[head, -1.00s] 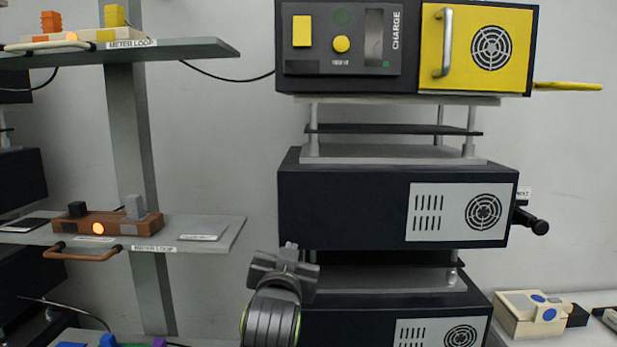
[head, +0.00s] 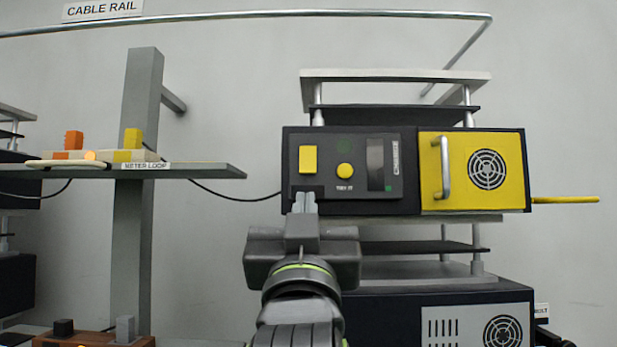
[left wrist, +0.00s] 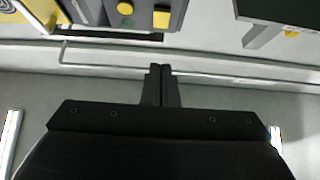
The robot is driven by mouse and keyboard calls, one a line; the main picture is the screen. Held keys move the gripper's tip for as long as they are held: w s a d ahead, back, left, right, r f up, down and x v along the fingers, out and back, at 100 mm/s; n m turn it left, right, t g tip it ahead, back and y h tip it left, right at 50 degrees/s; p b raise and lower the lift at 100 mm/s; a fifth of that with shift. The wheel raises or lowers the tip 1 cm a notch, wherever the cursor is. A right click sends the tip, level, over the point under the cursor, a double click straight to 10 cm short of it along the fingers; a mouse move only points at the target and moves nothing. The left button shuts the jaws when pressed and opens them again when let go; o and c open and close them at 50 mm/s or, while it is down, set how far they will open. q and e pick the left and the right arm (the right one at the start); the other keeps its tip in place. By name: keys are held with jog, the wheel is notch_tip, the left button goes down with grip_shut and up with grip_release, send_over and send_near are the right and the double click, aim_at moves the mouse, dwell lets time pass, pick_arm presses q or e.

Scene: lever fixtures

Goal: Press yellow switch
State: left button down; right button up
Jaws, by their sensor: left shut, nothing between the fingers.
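The yellow rectangular switch (head: 308,159) is on the dark front panel of the upper box (head: 293,146), left of a round yellow button (head: 344,171). In the left wrist view the switch (left wrist: 161,18) and the round button (left wrist: 125,8) appear at the top edge. My left gripper (head: 303,203) is shut and empty, pointing up just below the switch in the head view. In the left wrist view its closed fingertips (left wrist: 160,70) show a gap from the switch. My right gripper is not in view.
A yellow door with a handle (head: 446,167) is on the right of the same box. A yellow rod (head: 566,199) sticks out from its right side. A shelf (head: 200,171) with orange and yellow blocks is at left. A cable rail (head: 250,15) runs above.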

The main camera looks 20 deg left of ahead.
aim_at(308, 169)
pick_arm(q)
jog(key=p+x, duration=0.2)
jog(key=x, duration=0.2)
jog(key=f+p+x, duration=0.1)
jog(key=p+x, duration=0.1)
jog(key=x, duration=0.2)
jog(key=w+p+x, duration=0.1)
jog(key=p+x, duration=0.2)
jog(key=x, duration=0.1)
jog(key=shift+a+f, duration=0.15)
jog(key=shift+w+a+f+p, duration=0.1)
jog(key=shift+w+p, duration=0.1)
jog(key=shift+w, duration=0.15)
jog(key=shift+w+a+f+p, duration=0.1)
jog(key=shift+w+f+p, duration=0.05)
jog(key=shift+w, duration=0.25)
jog(key=shift+w+a+f, duration=0.1)
jog(key=shift+w, duration=0.2)
